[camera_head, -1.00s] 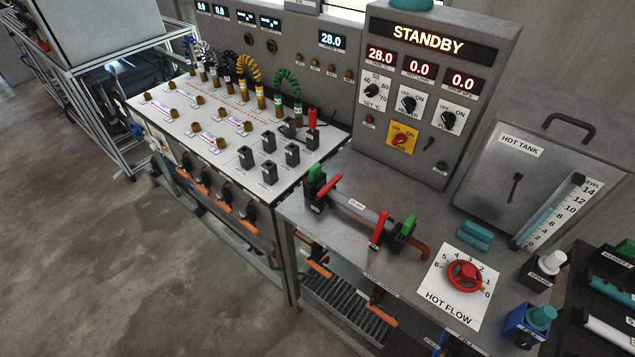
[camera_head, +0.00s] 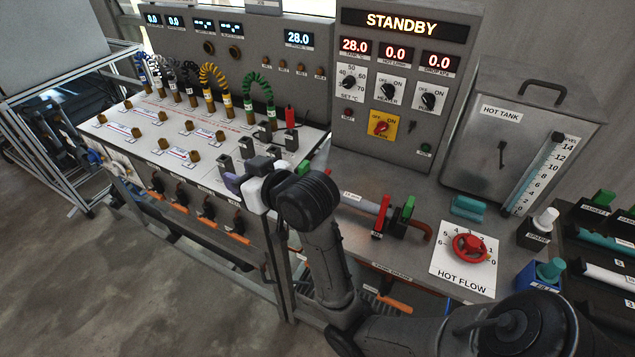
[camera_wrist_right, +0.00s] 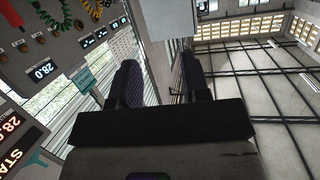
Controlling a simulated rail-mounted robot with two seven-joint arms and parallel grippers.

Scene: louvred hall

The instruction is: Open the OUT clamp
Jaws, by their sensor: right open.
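A clear tube with a clamp at each end lies on the grey bench. The right-hand clamp (camera_head: 381,217) has a red lever standing up, beside a green block (camera_head: 408,208). The left-hand clamp, with a green part (camera_head: 303,168), is mostly hidden behind my right arm. The small clamp labels are too blurred to tell which reads OUT. My right gripper (camera_head: 246,173) is left of the tube, above the white panel's front right part, apart from both clamps. In the right wrist view its fingers (camera_wrist_right: 160,80) are spread with nothing between them. My left gripper is out of view.
The HOT FLOW valve (camera_head: 474,247), a teal cylinder (camera_head: 468,209) and the hot tank (camera_head: 515,150) are to the right. The control cabinet (camera_head: 402,90) rises behind the tube.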

